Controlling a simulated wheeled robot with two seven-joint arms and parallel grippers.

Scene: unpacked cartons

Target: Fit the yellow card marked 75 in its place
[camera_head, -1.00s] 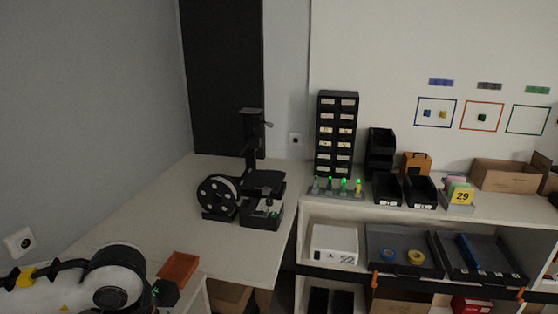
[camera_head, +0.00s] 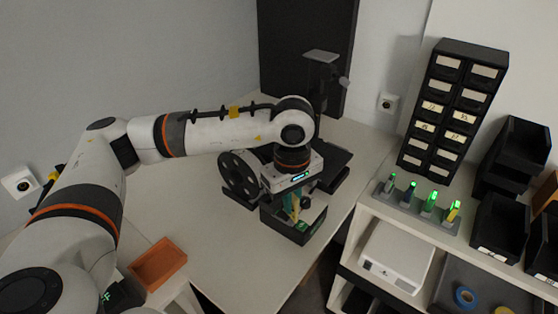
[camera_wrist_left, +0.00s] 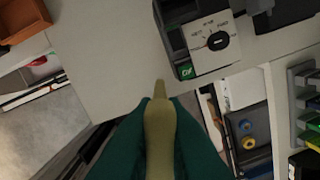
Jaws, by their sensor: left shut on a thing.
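My left gripper (camera_head: 291,206) is over the front of the black bench machine (camera_head: 331,165). Its teal fingers are shut on an olive-yellow piece, seen between them in the left wrist view (camera_wrist_left: 160,130). This piece is long, with a narrow rounded tip pointing away from the wrist. I see no number on it and cannot tell that it is a card. No card marked 75 shows in either current view. The wrist view also shows a white panel with a dark knob (camera_wrist_left: 218,41) and a green label beyond the tip. My right gripper is not in view.
An orange-brown tray (camera_head: 158,264) lies at the front left of the white table (camera_head: 225,270). A grey rack (camera_head: 420,210) with several green-lit pegs stands on the right shelf, before a black drawer cabinet (camera_head: 453,110). Black bins (camera_head: 500,225) are at the right. The table's middle front is clear.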

